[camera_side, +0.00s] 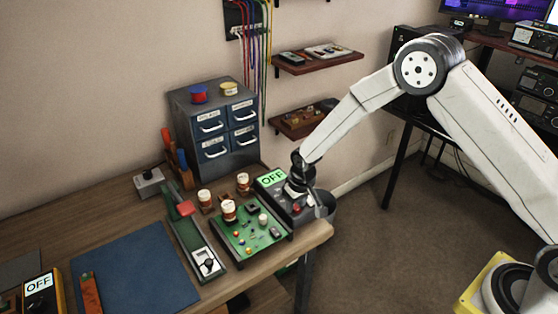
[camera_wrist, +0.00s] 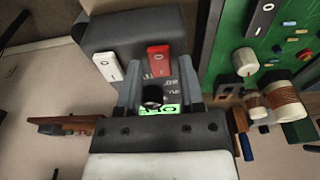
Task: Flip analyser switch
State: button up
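The dark grey analyser box (camera_side: 268,190) stands at the table's right end, its green display (camera_side: 271,178) reading OFF. In the wrist view the box (camera_wrist: 130,28) carries a white rocker switch (camera_wrist: 108,66), a red rocker switch (camera_wrist: 158,60) and a black knob (camera_wrist: 152,97). The green display (camera_wrist: 160,109) is partly hidden by my gripper body. My gripper (camera_wrist: 158,64) is open over the box, with the red switch between its fingertips and the white switch outside the left finger. Contact cannot be told. In the side view my gripper (camera_side: 302,194) hides part of the box.
A green circuit board (camera_side: 248,236) with knobs and several coils stands left of the box. A drawer cabinet (camera_side: 215,125) stands behind. A yellow meter (camera_side: 38,290) also shows OFF. A blue mat (camera_side: 130,265) is mostly clear.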

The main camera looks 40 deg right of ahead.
aim_at(300, 211)
jog(key=shift+o, duration=0.5)
jog(key=shift+s+r, duration=0.2)
jog(key=shift+r, duration=1)
jog(key=shift+s+r, duration=0.15)
jog(key=shift+r, duration=1.05)
jog(key=shift+s+r, duration=0.2)
jog(key=shift+r, duration=1.25)
jog(key=shift+s+r, duration=0.1)
jog(key=shift+s, duration=0.05)
jog(key=s+d+r, duration=0.3)
jog(key=s, duration=0.7)
jog(key=s+d+r, duration=0.4)
jog(key=s, duration=0.6)
jog(key=shift+s+r+t, duration=0.2)
jog(key=shift+s+t, duration=0.15)
jog(key=shift+t, duration=0.05)
